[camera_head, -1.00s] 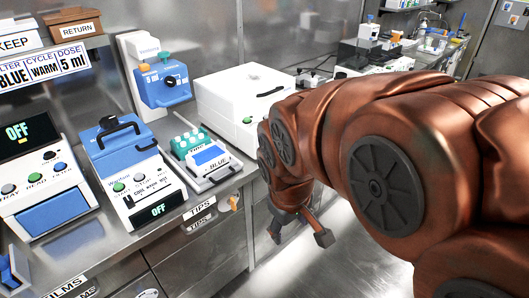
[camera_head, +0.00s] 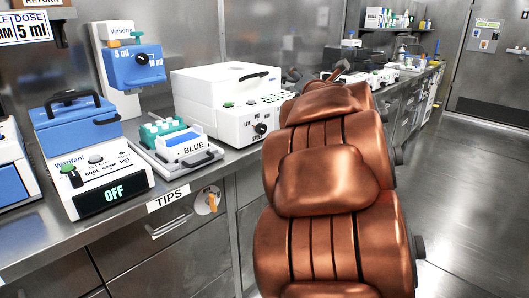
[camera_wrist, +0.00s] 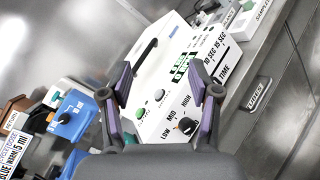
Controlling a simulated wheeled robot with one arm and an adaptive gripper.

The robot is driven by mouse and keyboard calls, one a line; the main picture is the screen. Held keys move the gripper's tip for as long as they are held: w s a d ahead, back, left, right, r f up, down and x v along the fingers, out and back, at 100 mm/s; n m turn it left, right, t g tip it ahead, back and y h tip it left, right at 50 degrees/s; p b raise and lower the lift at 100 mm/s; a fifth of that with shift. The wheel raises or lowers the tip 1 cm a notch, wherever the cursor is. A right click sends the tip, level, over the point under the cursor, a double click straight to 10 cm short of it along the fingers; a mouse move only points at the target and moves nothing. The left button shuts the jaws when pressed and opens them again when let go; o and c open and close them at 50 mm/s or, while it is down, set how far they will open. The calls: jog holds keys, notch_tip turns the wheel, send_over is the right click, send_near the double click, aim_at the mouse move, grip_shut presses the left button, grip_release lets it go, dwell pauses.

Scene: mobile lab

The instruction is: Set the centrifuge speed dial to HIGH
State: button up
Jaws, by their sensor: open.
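The centrifuge (camera_head: 212,90) is a white box with a black lid handle on the counter, left of my arm in the head view. It also fills the middle of the wrist view (camera_wrist: 155,75). Its speed dial (camera_wrist: 186,126) is a black knob with an orange mark, beside the labels LOW, MID and HIGH. The mark seems to be on the LOW side, but I cannot tell its exact setting. The dial also shows in the head view (camera_head: 261,128). My gripper (camera_wrist: 161,69) is open and empty, its fingers apart over the picture of the centrifuge front. My arm mostly hides it in the head view.
A blue-lidded device (camera_head: 80,125) with an OFF display, a rack device labelled BLUE (camera_head: 185,148) and a blue dispenser (camera_head: 133,66) stand left of the centrifuge. Drawers (camera_head: 150,235) lie below. The floor (camera_head: 470,200) at right is clear.

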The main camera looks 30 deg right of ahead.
notch_tip(320, 180, down, 8)
jog(key=w+n+t+y+b, duration=0.2)
jog(key=n+y+b, duration=0.4)
jog(key=n, duration=0.3)
jog(key=n+g+y+b, duration=0.1)
jog(key=n+y+b, duration=0.4)
jog(key=n, duration=0.3)
send_near(264, 130)
jog(key=d+x, duration=0.1)
jog(key=x, duration=0.2)
jog(key=b+x, duration=0.1)
jog(key=x, duration=0.1)
jog(key=a+x, duration=0.1)
jog(key=x, duration=0.2)
jog(key=shift+w+b, duration=0.1)
jog(key=shift+b, duration=0.25)
jog(key=shift+w+a+r, duration=0.15)
jog(key=shift+w+a, duration=0.05)
jog(key=shift+w, duration=0.4)
jog(key=c, duration=1.2)
